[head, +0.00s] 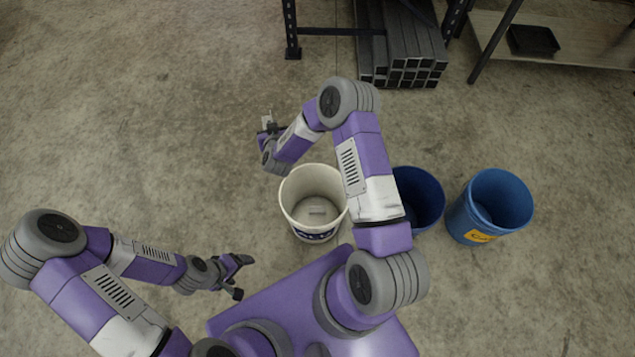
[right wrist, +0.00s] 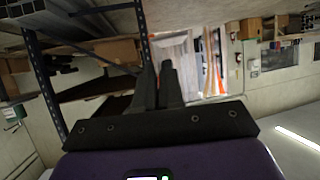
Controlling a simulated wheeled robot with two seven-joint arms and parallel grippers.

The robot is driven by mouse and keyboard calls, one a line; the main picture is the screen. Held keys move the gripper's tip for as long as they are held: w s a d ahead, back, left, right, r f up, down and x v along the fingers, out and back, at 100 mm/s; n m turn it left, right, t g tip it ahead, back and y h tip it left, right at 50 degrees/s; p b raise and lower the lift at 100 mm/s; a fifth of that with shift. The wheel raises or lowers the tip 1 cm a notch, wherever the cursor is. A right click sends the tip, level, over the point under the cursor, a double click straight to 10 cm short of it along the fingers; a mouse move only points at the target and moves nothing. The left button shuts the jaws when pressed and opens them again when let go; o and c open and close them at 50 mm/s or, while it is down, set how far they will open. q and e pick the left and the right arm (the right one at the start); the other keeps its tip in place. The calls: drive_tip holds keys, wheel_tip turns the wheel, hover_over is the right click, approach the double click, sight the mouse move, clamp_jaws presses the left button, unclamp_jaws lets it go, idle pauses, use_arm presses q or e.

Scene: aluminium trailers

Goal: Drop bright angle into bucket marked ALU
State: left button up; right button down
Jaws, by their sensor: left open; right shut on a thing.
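The white bucket (head: 290,205) with a dark blue label, its lettering only partly legible, stands in the middle of the head view. A small pale piece lies on its floor. My right gripper (head: 268,126) is beyond the bucket's upper left rim, outside its opening. It is shut on a small pale grey piece (head: 267,116), which looks like the bright angle. In the right wrist view the two dark fingers (right wrist: 157,85) are close together, and the piece cannot be made out. My left gripper (head: 246,277) is open and empty, left of and below the bucket.
A blue bucket (head: 425,200) stands right of the white one, partly hidden by my right arm. Another blue bucket (head: 508,205) with a yellow label stands farther right. A rack with dark square tubes (head: 400,45) is at the top. The concrete floor at left is clear.

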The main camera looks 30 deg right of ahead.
drive_tip(key=s+d+f+m+g+h+b, duration=0.1)
drive_tip(key=s+d+f+b, duration=0.1)
drive_tip(key=f, duration=0.8)
drive_tip(key=s+d+f+m+g+h+b, duration=0.1)
drive_tip(key=s+d+f+m+h+b, duration=0.1)
drive_tip(key=s+f, duration=0.5)
drive_tip(key=s+d+f+m+h+b, duration=0.1)
drive_tip(key=s+d+f, duration=0.3)
drive_tip(key=f, duration=1)
drive_tip(key=shift+s+d+f+m+g+h+b, duration=0.2)
drive_tip(key=shift+s+d+m+g+h+b, duration=0.25)
drive_tip(key=shift+b, duration=0.2)
drive_tip(key=shift+a, duration=0.1)
drive_tip(key=c, duration=1.2)
unclamp_jaws()
drive_tip(key=shift+o, duration=0.2)
